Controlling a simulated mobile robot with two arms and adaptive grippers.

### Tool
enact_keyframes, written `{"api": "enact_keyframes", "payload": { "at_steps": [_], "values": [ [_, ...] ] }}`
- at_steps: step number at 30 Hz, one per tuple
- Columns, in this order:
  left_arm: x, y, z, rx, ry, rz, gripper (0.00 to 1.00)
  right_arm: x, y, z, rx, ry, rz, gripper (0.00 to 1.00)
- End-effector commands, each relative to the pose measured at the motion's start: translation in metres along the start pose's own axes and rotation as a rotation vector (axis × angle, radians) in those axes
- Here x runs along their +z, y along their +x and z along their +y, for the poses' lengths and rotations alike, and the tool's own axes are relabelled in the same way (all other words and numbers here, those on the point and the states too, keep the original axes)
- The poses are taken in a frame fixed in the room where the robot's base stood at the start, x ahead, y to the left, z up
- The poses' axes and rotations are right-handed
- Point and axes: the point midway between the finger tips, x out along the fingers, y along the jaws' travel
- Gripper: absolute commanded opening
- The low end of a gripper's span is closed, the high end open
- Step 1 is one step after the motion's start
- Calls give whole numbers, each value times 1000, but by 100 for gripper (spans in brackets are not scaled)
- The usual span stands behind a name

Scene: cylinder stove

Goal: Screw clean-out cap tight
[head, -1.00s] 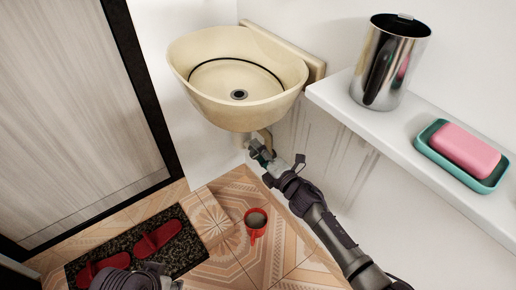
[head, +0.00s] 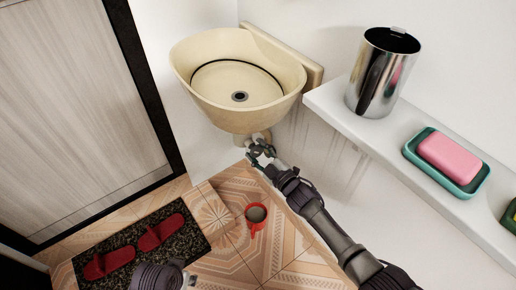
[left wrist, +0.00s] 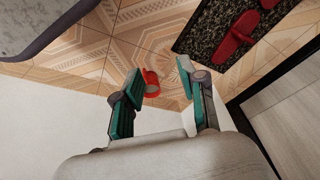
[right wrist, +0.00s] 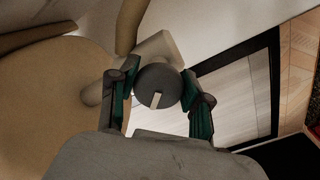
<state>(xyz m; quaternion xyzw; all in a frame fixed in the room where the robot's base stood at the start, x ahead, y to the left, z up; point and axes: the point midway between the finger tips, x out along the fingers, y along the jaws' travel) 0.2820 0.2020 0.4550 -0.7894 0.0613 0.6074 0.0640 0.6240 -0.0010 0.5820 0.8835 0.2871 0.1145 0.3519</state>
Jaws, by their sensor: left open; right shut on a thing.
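The clean-out cap (right wrist: 158,86) is a dark grey round disc with a light raised bar, on the pale drain pipe under the sink. It shows between the fingers of my right gripper (right wrist: 160,96), which is shut on it. In the head view my right gripper (head: 260,153) is just below the cream sink basin (head: 236,108), and the cap is hidden there. My left gripper (left wrist: 159,85) is open and empty above the floor, its teal-padded fingers apart. In the head view only part of my left arm shows at the bottom.
Red slippers (head: 160,233) lie on a dark mat (head: 190,232). A white shelf (head: 350,125) at right holds a metal canister (head: 380,75) and pink soap in a teal dish (head: 425,171).

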Motion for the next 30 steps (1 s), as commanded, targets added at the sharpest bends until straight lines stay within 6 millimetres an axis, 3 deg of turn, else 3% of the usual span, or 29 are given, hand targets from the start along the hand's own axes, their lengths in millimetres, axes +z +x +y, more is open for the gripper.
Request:
{"api": "enact_keyframes", "payload": {
  "at_steps": [12, 30],
  "values": [
    [15, 35, 2, 3, 3, -22, 41, 0, -1, -2, -2, 391, -4, 14],
    [24, 52, 3, 4, 5, -31, 41, 0, -1, -5, -2, 742, -5, 14]
  ]
}}
